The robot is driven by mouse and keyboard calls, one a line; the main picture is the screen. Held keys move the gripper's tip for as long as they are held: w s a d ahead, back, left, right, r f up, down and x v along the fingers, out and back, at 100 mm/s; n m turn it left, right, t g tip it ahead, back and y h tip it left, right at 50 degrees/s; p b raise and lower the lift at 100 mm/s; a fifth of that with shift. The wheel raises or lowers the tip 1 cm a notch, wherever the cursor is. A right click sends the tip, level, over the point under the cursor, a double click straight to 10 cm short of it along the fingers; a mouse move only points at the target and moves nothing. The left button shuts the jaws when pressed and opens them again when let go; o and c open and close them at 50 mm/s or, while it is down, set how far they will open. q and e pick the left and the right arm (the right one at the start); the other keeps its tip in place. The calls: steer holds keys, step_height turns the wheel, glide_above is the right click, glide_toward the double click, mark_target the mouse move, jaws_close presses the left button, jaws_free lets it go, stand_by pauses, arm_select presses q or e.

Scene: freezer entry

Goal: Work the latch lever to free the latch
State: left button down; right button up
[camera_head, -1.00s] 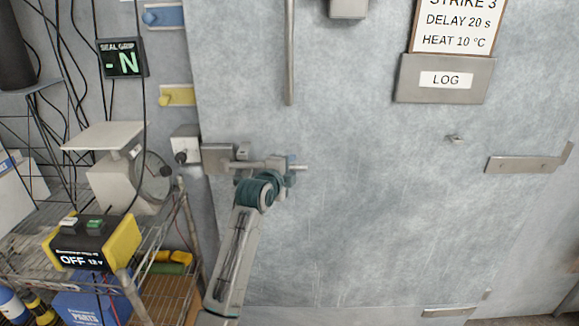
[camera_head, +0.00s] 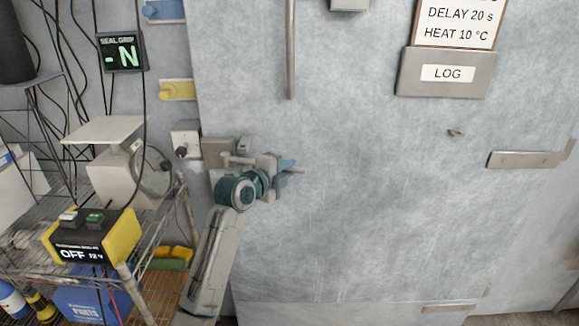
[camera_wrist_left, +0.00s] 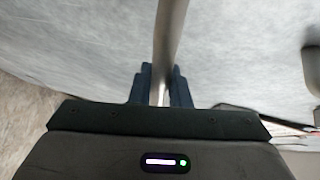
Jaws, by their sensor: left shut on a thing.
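The latch lever (camera_head: 240,160) is a grey bar. It reaches right from the latch housing (camera_head: 218,152) at the left edge of the pale freezer door and tilts slightly down to the right. My left gripper (camera_head: 283,170) is shut on the lever near its right end, and a short tip shows beyond the fingers. In the left wrist view the lever (camera_wrist_left: 169,40) runs up between the blue fingers of the left gripper (camera_wrist_left: 160,88). The fingers hide the gripped part. My right gripper is not in view.
A wire cart (camera_head: 140,290) with a yellow control box (camera_head: 95,240) reading OFF stands at the left. A SEAL GRIP display (camera_head: 122,54) shows "-N". A vertical bar (camera_head: 291,50) is on the door above the gripper. The door's lower middle is clear.

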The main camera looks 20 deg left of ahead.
arm_select(q)
steer(key=s+m+g+h+b, duration=0.1)
steer(key=s+m+h+b, duration=0.1)
steer(key=s, duration=0.1)
steer(key=shift+s+a+h, duration=0.1)
steer(key=shift+a+h, duration=0.05)
steer(key=shift+h, duration=0.25)
steer(key=c, duration=1.4)
jaws_free()
steer(key=shift+o, duration=0.2)
steer(key=b+v, duration=0.3)
steer(key=v, duration=0.7)
steer(key=shift+s+a+r, duration=0.15)
steer(key=shift+s, duration=0.15)
